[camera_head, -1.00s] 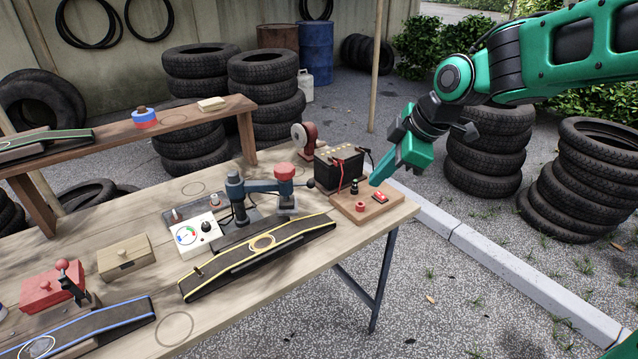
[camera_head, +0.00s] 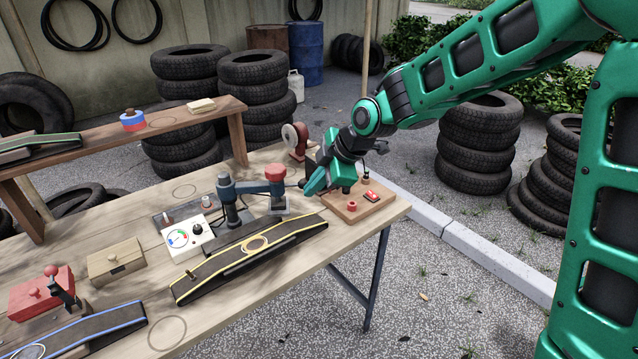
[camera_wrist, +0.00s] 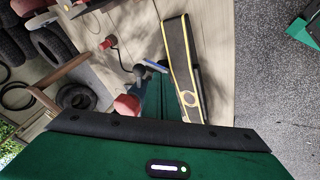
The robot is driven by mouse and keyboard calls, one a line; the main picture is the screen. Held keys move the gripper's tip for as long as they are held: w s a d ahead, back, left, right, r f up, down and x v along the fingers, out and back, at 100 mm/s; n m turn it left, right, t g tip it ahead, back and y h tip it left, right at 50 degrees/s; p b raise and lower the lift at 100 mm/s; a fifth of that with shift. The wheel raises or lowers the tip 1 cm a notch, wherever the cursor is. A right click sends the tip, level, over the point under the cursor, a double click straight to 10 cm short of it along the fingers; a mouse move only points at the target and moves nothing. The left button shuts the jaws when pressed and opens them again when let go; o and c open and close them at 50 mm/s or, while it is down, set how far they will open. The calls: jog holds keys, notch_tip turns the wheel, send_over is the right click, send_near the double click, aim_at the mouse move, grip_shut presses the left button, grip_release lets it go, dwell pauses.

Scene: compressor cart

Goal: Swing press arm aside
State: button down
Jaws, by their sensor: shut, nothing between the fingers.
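The press arm (camera_head: 250,187) is a blue-grey bar on an upright post (camera_head: 228,203), with a red cap (camera_head: 275,172) at its right part. In the wrist view the red cap (camera_wrist: 127,106) and the yellow-edged ramp (camera_wrist: 181,70) show beyond my green wrist.
A white meter box (camera_head: 188,237) stands left of the post. A wooden board (camera_head: 350,208) with a red switch lies right of my gripper. A grinder-like red tool (camera_head: 296,140) stands behind. The bench's right edge (camera_head: 400,212) is near; a raised shelf (camera_head: 190,118) runs along the back.

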jog(key=shift+w+a+f, duration=0.15)
jog(key=shift+w, duration=0.4)
jog(key=shift+w+a+f, duration=0.1)
jog(key=shift+w+a, duration=0.05)
jog(key=shift+w, duration=0.35)
